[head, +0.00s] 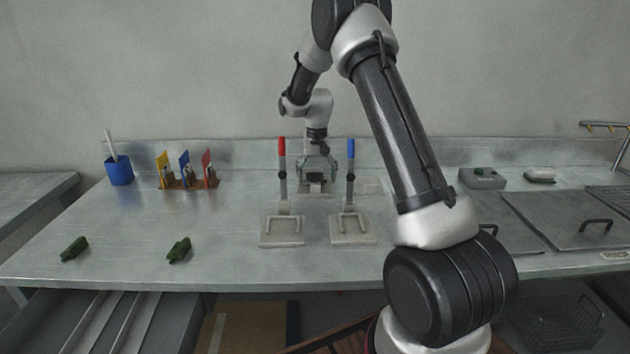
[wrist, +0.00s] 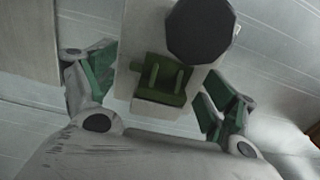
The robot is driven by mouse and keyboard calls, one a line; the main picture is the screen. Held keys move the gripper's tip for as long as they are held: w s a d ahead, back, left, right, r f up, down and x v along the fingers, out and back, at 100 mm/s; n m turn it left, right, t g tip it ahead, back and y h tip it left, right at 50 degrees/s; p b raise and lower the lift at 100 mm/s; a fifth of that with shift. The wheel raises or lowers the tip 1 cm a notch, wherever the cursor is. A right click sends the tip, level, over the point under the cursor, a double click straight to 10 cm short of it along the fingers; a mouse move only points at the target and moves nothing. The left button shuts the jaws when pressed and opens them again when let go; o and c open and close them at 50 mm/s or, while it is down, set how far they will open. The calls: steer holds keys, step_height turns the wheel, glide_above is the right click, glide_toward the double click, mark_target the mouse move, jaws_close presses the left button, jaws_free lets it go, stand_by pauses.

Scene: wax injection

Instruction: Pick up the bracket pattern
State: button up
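A green bracket-shaped piece (wrist: 163,80), which I take for the bracket pattern, sits on a pale grey block in the wrist view, with two raised arms. In the head view it shows only as a small dark shape (head: 315,178) below my gripper. My gripper (head: 316,168) is open at the back middle of the bench. In the wrist view its fingers (wrist: 155,88) stand on either side of the piece, with a gap on both sides. I cannot tell how far above it they are. Two other dark green pieces lie at the front left (head: 74,249) (head: 179,250).
Red-handled (head: 282,150) and blue-handled (head: 351,150) levers stand on pale plates in front of my gripper. A blue cup (head: 119,170) and a rack with coloured cards (head: 188,182) are at left. Grey lids (head: 570,222) lie right. A dark octagonal part (wrist: 202,30) adjoins the block.

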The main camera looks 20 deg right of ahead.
steer(key=c, duration=1.2)
steer(key=shift+o, duration=0.2)
